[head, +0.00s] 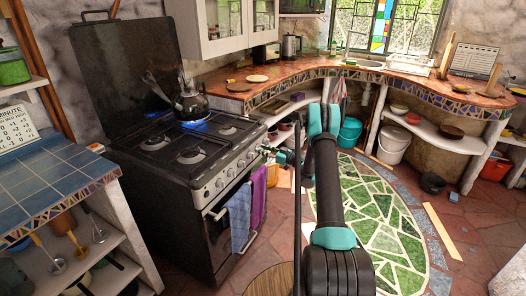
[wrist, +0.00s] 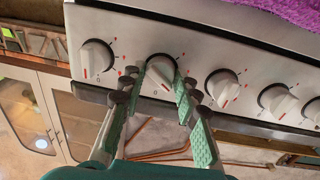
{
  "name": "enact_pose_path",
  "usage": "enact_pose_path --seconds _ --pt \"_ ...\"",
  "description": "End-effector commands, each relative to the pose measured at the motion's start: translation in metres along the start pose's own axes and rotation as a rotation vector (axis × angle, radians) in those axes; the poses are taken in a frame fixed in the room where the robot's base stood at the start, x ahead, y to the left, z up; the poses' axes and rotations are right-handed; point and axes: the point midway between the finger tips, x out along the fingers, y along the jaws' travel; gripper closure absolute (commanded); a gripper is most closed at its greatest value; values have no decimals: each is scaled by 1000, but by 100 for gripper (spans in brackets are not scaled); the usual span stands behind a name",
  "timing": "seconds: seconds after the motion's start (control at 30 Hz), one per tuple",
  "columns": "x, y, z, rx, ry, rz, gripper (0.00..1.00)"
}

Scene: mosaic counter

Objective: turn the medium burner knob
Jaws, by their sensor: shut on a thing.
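The black stove (head: 180,150) has a row of white knobs on its steel front panel (head: 225,180). My gripper (head: 270,152) reaches the far end of that panel. In the wrist view my gripper (wrist: 161,85) has its two green-padded fingers closed around the sides of a white knob (wrist: 160,70), second from the left. A red mark on this knob points to the lower right. An unheld knob (wrist: 97,57) is to its left, and another (wrist: 222,86) is to its right. No label naming the medium burner knob is readable.
A dark kettle (head: 191,105) stands on a rear burner with a blue glow under it. Blue (head: 238,218) and purple (head: 259,195) towels hang on the stove's front. A tiled counter (head: 58,190) is at the left. Floor with a green mosaic (head: 365,215) is open at the right.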

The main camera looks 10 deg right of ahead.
Motion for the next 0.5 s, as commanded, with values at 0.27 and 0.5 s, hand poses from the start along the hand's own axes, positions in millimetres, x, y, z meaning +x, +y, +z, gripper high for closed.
enact_pose_path --seconds 0.27,0.5 --pt "0 0 -1 203 -14 -2 98" --pt "0 0 -1 431 -31 -2 98"
